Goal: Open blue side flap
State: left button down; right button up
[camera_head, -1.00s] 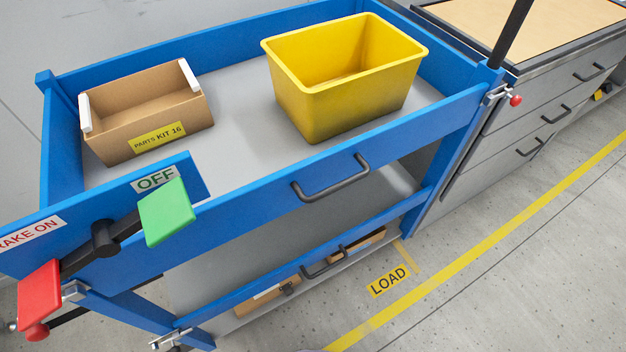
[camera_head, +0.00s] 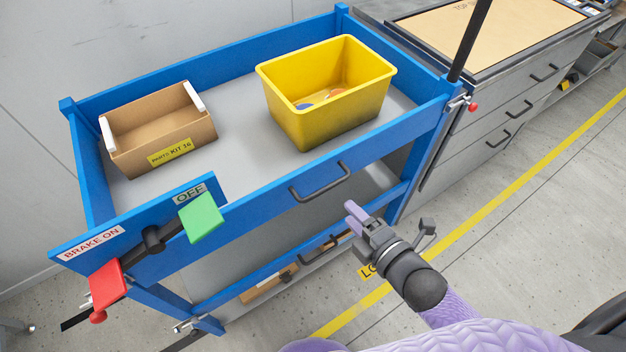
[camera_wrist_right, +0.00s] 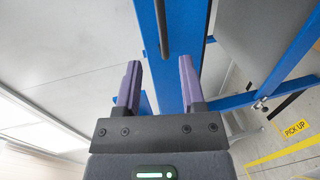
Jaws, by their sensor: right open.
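The blue side flap (camera_head: 390,140) is the near side panel of the cart's upper shelf. It stands upright, with a dark bar handle (camera_head: 320,182) on its outer face. In the right wrist view the blue panel (camera_wrist_right: 186,45) and handle (camera_wrist_right: 162,30) lie beyond my fingers. My right gripper (camera_head: 358,218) is in front of the cart, below and right of the handle. It is open and empty, its purple fingers apart in the right wrist view (camera_wrist_right: 160,82). A latch with a red knob (camera_head: 473,107) is at the flap's right end. My left gripper is not in view.
A yellow bin (camera_head: 290,102) and a cardboard box (camera_head: 160,135) stand on the upper shelf. A brake lever with red (camera_head: 107,286) and green (camera_head: 201,216) pads sits at the left. A lower handle (camera_head: 322,248) lies below. Grey drawers (camera_head: 500,115) stand at the right; floor in front is open.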

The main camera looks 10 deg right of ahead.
aim_at(326, 186)
jog(key=b+x, duration=0.3)
jog(key=x, duration=0.6)
jog(key=shift+w+f, duration=0.15)
jog(key=shift+w, duration=0.15)
grip_shut()
dwell(0.8)
